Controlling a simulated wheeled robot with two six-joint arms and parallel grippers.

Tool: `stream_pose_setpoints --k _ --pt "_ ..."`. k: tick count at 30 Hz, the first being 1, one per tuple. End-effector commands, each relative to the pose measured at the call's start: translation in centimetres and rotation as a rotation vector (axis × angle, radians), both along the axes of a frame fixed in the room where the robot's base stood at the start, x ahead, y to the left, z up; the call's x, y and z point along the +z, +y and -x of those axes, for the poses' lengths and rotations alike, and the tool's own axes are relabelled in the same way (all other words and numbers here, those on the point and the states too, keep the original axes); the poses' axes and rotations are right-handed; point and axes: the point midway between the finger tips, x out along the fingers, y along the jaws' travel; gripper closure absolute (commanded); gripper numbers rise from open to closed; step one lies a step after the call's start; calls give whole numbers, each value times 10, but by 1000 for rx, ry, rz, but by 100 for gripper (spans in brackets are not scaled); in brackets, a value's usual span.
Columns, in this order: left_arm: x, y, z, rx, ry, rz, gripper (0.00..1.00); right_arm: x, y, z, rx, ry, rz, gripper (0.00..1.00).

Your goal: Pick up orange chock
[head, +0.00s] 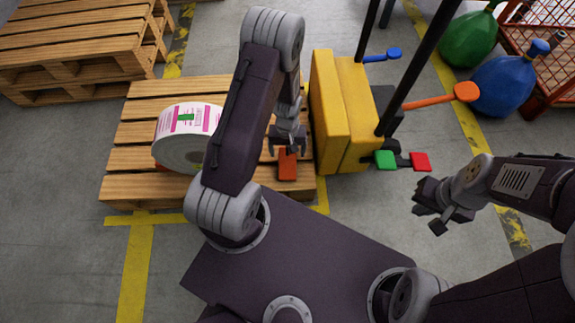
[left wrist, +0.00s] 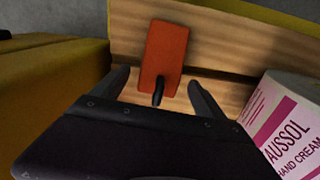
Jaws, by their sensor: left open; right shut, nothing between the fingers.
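The orange chock (head: 287,166) lies on the wooden pallet (head: 140,130), near its right edge and beside the yellow machine. My left gripper (head: 287,147) is open just above the chock, at its far end. In the left wrist view the chock (left wrist: 165,53) is a flat orange block with a small dark loop at its near end. That loop shows between the two spread fingers of my left gripper (left wrist: 158,82), apart from both. My right gripper (head: 438,210) is shut and empty over the floor at the right.
A label roll (head: 187,150) stands on the pallet left of my left arm. The yellow machine (head: 343,110) has posts, a blue lever (head: 383,56), an orange lever (head: 440,97), and green and red pedals (head: 420,161). Stacked pallets (head: 75,45) stand at the back left.

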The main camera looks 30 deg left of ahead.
Motion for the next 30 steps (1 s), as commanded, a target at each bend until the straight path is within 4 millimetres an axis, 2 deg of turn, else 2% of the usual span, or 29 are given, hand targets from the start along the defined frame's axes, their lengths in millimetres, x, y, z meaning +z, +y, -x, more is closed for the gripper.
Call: stream_pose_setpoints --k 1,2,8,9,18,26,30 --pt "-20 0 1 0 1 0 16 -18 0 0 0 0 0 100" --pt "-23 0 1 0 2 1 16 -20 0 0 0 1 0 100" --pt "-19 0 0 -1 1 0 16 -16 0 0 0 0 0 100" --pt "-19 0 0 -1 1 0 19 -16 0 0 0 0 0 100" --pt "-19 0 0 -1 1 0 100 -16 0 0 0 0 0 100" --pt "-16 0 0 -1 0 0 100 -13 0 0 0 0 0 100" --pt "-1 0 0 -1 0 0 100 1 0 0 0 0 0 100"
